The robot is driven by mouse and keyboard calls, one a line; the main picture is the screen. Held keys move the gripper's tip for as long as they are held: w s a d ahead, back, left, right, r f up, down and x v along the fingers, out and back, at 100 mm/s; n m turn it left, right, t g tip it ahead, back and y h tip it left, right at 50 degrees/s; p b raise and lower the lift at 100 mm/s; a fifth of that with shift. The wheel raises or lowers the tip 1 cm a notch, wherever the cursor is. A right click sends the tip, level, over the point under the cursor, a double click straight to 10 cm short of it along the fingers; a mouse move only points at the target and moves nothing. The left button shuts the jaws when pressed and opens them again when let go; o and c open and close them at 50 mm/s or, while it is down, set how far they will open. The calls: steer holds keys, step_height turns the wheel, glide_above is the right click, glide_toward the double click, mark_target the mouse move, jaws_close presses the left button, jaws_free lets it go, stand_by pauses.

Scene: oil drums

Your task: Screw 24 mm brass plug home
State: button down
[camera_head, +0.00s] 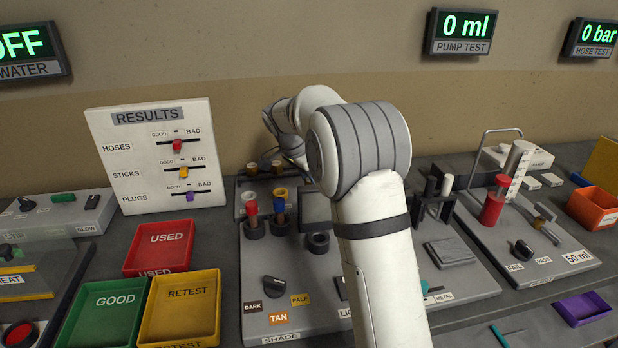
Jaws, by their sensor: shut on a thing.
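My white and grey arm rises from the bottom middle and bends back towards the wall. A small grey part of its far end shows left of the big joint, but the fingers are hidden behind the arm, so I cannot see what is in them. Two small brownish tops (252,168) stand at the back of the grey middle board (262,270). I cannot tell whether either is the brass plug. No threaded hole for it can be made out.
Red (160,248), green (103,310) and yellow (180,308) trays lie left of the middle board. A results panel (155,155) stands behind them. At right are a pump board (525,250) with a red cylinder (494,205), an orange bin (594,208) and a purple tray (582,308).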

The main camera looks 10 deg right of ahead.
steer(key=m+g+p, duration=0.1)
steer(key=m, duration=0.1)
steer(key=m+p, duration=0.1)
steer(key=m, duration=0.1)
steer(key=shift+w+r+m+g+h, duration=0.1)
steer(key=shift+w+m+g+h, duration=0.05)
steer(key=shift+m+g+h, duration=0.2)
steer(key=shift+f+m+g+p, duration=0.2)
steer(key=shift+m+g+p, duration=0.15)
steer(key=shift+m, duration=0.5)
steer(key=m+p, duration=0.1)
steer(key=m+g+p, duration=0.1)
steer(key=shift+w+r+m, duration=0.1)
steer(key=shift+r+m, duration=0.15)
steer(key=shift+m, duration=0.05)
steer(key=m+g+p, duration=0.1)
steer(key=m+p, duration=0.1)
steer(key=shift+w+f+m, duration=0.1)
steer(key=shift+m, duration=0.3)
steer(key=shift+f+m+y, duration=0.15)
steer(key=shift+m+y, duration=0.25)
steer(key=shift+y, duration=0.15)
